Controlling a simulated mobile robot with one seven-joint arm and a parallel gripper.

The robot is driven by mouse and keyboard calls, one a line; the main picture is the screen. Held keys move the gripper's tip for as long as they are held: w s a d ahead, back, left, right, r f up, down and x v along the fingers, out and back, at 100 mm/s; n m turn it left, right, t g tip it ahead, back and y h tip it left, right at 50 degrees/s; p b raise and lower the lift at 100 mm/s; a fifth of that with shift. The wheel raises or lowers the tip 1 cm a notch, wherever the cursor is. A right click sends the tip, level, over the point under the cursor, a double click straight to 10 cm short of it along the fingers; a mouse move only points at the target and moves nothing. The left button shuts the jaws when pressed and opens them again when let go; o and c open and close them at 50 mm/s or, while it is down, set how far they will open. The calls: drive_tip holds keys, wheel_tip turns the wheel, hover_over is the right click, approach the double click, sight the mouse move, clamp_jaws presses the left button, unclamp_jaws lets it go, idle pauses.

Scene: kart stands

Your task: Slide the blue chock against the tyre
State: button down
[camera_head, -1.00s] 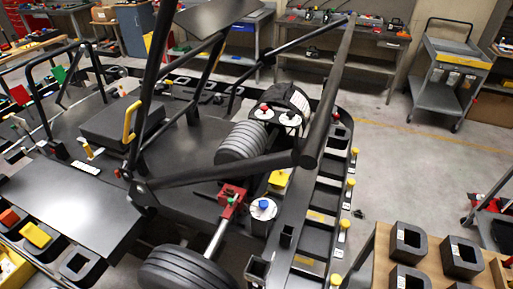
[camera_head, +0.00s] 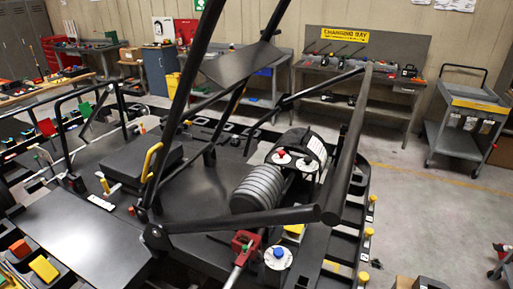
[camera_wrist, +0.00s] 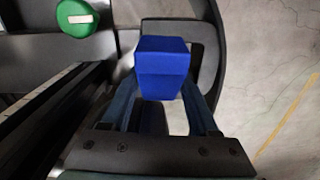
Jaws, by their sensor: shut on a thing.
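The blue chock (camera_wrist: 163,68) shows in the wrist view as a plain blue block. My gripper (camera_wrist: 161,86) has its two fingers on either side of it and is shut on it. The fingers partly cover its lower sides. The block is over a dark, rounded frame with an opening behind it; I cannot tell whether it touches this frame. No tyre shows clearly in either view now, so the gap between chock and tyre cannot be told. I cannot make out my gripper or the chock in the head view.
A green round piece (camera_wrist: 75,18) with a pale label lies at the wrist view's upper left. The head view shows the black kart frame (camera_head: 270,217), a grey ribbed cylinder (camera_head: 258,188), a bench (camera_head: 345,75) and a trolley (camera_head: 462,132).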

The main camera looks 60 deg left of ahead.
drive_tip(key=shift+s+a, duration=0.35)
drive_tip(key=shift+a, duration=0.25)
drive_tip(key=shift+s+a, duration=0.3)
drive_tip(key=shift+a, duration=0.3)
drive_tip(key=shift+c, duration=0.4)
unclamp_jaws()
drive_tip(key=shift+r, duration=0.1)
wheel_tip(320, 180, up, 13)
drive_tip(key=shift+w+d+b, duration=0.2)
drive_tip(key=shift+d+b, duration=0.15)
drive_tip(key=shift+b, duration=0.1)
